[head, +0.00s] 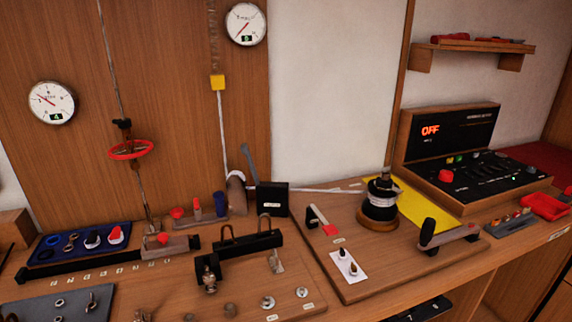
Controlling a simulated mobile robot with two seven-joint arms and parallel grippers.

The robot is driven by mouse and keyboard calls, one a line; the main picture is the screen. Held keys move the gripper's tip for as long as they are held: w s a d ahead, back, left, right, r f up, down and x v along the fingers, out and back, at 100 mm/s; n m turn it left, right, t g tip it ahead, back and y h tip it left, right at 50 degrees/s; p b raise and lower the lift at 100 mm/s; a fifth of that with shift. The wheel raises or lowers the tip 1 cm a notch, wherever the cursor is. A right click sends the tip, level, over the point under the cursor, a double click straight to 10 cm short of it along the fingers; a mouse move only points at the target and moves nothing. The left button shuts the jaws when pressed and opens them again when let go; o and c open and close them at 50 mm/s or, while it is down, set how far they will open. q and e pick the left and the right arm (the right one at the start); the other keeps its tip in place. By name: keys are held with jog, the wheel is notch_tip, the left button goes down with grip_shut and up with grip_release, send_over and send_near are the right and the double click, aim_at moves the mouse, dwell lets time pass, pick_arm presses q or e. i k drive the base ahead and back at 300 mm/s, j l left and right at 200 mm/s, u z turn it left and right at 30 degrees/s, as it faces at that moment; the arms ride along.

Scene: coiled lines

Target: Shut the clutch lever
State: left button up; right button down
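A black box (272,199) with a small white label stands at the back middle of the bench, with a white line running from it to the right. A grey lever (248,161) rises beside its top left and leans up and to the left, not lying flat on the box. It looks like the clutch lever, though the label is too small to read. A dark winch drum (380,198) stands right of the box, and the white line (330,190) reaches it. Neither of my grippers is in view.
A rounded grey block (235,192) stands just left of the box. In front are a black rail with wire loops (248,243) and a red-tipped handle (329,230). A control panel (470,165) reads OFF.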

aim_at(244, 149)
jog(key=j+z, duration=0.2)
jog(key=j, duration=0.2)
jog(key=k+j+z, duration=0.15)
jog(key=j, duration=0.2)
jog(key=j+z, duration=0.2)
jog(key=j, duration=0.2)
jog(key=k+j+z, duration=0.2)
jog(key=j, duration=0.15)
jog(key=k+j+z, duration=0.2)
jog(key=j, duration=0.15)
jog(key=k+j, duration=0.1)
jog(key=j, duration=0.2)
jog(key=k+j, duration=0.1)
jog(key=j, duration=0.2)
jog(key=i+l, duration=0.15)
jog(key=l, duration=0.25)
jog(key=i+l, duration=0.15)
jog(key=l, duration=0.2)
jog(key=i+l, duration=0.15)
jog(key=l, duration=0.25)
jog(key=i+l, duration=0.15)
jog(key=l, duration=0.2)
jog(key=i+l, duration=0.15)
jog(key=l, duration=0.25)
jog(key=u, duration=1.95)
